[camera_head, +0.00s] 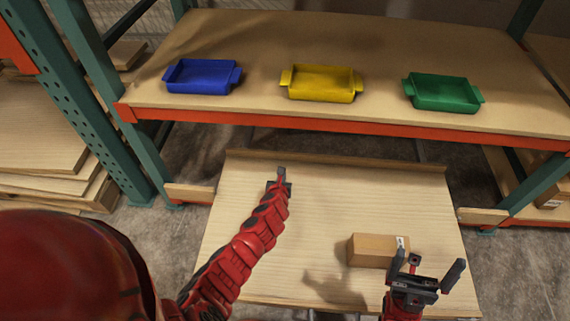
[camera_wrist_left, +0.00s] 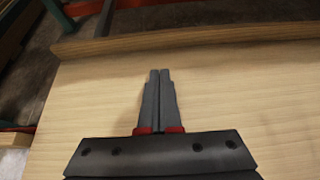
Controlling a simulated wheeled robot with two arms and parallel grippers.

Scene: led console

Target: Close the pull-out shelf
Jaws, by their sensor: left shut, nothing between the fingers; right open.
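The pull-out shelf (camera_head: 330,200) is a light wooden board that sticks out from under the upper shelf, with a raised wooden lip along its far edge. My left gripper (camera_head: 281,172) is shut and empty, over the shelf near the far lip. In the left wrist view its closed fingers (camera_wrist_left: 159,75) point toward the lip (camera_wrist_left: 190,42); whether they touch the board I cannot tell. My right gripper (camera_head: 430,268) is open and empty, over the near right part of the shelf. The shelf's near edge is partly hidden by my arms.
A cardboard box (camera_head: 372,250) lies on the pull-out shelf, just left of my right gripper. Blue (camera_head: 203,77), yellow (camera_head: 322,83) and green (camera_head: 443,92) trays stand on the upper shelf (camera_head: 260,40). Green rack posts (camera_head: 540,184) flank the pull-out shelf.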

